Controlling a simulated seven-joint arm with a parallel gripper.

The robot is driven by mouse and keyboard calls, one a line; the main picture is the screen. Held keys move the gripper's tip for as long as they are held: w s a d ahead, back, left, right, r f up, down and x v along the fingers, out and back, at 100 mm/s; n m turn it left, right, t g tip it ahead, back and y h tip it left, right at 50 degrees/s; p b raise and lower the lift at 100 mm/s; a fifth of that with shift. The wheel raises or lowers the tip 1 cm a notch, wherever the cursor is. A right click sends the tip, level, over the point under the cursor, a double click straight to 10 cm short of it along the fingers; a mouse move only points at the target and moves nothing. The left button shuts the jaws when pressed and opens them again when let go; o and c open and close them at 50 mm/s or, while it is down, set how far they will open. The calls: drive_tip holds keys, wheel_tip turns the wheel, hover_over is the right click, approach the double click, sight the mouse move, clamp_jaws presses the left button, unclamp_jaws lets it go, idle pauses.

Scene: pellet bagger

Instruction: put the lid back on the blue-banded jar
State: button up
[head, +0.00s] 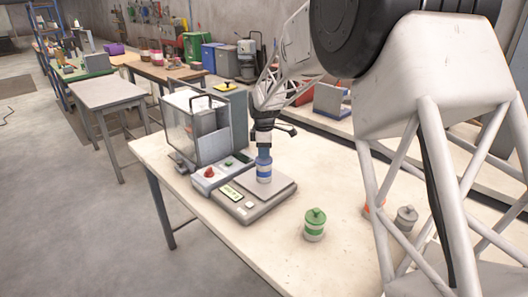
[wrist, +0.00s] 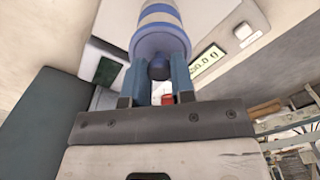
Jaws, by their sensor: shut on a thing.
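The blue-banded jar (head: 264,174) stands upright on the plate of the weighing scale (head: 284,188). It also shows in the wrist view (wrist: 158,13), white with blue bands, beyond the fingers. My gripper (head: 264,152) is directly above the jar, pointing down. In the wrist view my gripper (wrist: 159,72) is shut on the round knob of the blue lid (wrist: 160,42). The lid is in line with the jar's mouth and looks in contact with it or very close. Whether it is fully seated I cannot tell.
A green-lidded jar (head: 315,226) stands in front right of the scale. A grey-lidded jar (head: 406,218) and an orange-banded jar (head: 375,208) are behind my frame. The bagging machine (head: 178,133) and a control box with a red button (head: 209,172) are left of the scale.

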drive_tip(key=o, duration=1.5)
drive_tip(key=shift+c, duration=0.2)
drive_tip(key=shift+r, duration=0.15)
drive_tip(key=shift+r, duration=3.35)
drive_tip(key=shift+c, duration=0.4)
clamp_jaws()
